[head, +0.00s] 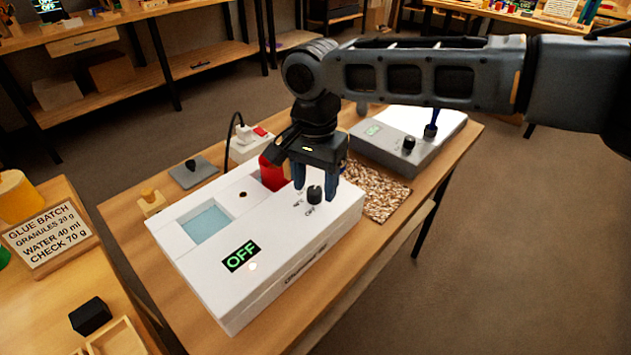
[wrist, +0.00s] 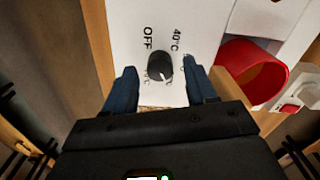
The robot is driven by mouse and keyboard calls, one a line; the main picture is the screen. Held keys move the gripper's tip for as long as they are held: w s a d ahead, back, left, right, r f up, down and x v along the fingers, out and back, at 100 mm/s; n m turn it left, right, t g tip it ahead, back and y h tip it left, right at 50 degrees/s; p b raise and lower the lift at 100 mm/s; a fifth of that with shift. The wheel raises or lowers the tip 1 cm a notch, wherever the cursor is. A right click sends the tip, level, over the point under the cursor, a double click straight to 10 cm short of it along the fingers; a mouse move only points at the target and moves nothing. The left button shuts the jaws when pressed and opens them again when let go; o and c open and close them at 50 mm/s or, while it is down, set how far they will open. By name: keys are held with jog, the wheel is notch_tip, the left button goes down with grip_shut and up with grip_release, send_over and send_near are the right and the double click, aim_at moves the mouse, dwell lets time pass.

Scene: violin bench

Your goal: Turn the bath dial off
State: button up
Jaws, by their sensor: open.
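The white bath (head: 290,255) stands on the wooden bench, with a pale blue water window and a black display (head: 241,256) reading OFF in green. Its black dial (head: 315,195) is on the top at the right end. In the wrist view the dial (wrist: 160,68) has printed marks around it: OFF at upper left, 40°C at upper right, and a partly hidden one below. A small white mark shows on its lower side. My gripper (head: 315,189) is open and points down, one finger on each side of the dial. Whether the fingers touch it I cannot tell.
A red cup (head: 271,173) stands close beside the gripper, behind the bath; it also shows in the wrist view (wrist: 250,70). A white socket block (head: 250,143) is behind it. A grey device (head: 405,150) with a knob and a speckled brown mat (head: 380,192) lie to the right.

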jog(key=shift+f, duration=0.3)
grip_shut()
dwell(0.4)
